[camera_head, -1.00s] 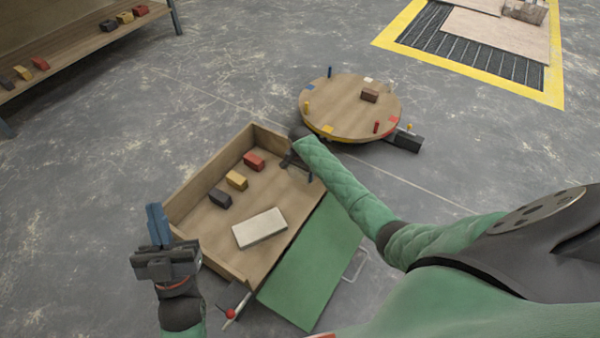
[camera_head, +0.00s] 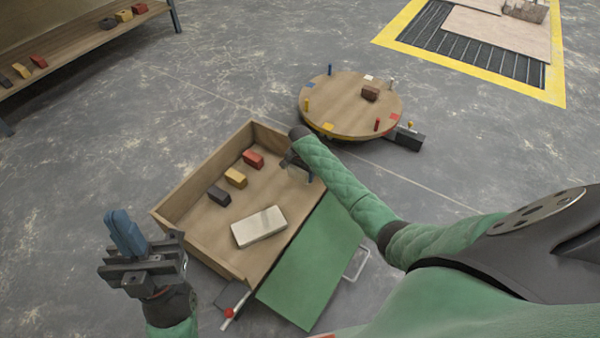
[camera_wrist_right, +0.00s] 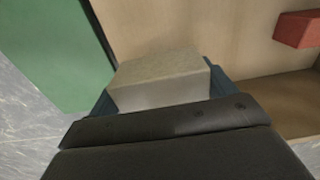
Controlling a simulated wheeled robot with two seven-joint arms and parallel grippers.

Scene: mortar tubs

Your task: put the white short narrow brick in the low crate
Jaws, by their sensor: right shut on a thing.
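The low crate (camera_head: 205,167) is a shallow wooden tray with a green flap (camera_head: 312,262) along its right side. My right gripper (camera_head: 300,172) is at the crate's far right, by the edge where the flap begins. It is shut on a whitish short brick (camera_wrist_right: 160,82), which shows between the blue fingers in the right wrist view; the crate floor lies beyond it. My arm partly hides the brick in the head view. My left gripper (camera_head: 126,232) is shut and empty, left of the crate's near corner.
In the crate lie a larger white brick (camera_head: 258,227) and a black (camera_head: 219,195), a yellow (camera_head: 235,178) and a red (camera_head: 253,158) brick. A round turntable (camera_head: 345,110) with pegs and a brown brick (camera_head: 370,93) stands behind. A shelf (camera_head: 75,55) is at far left.

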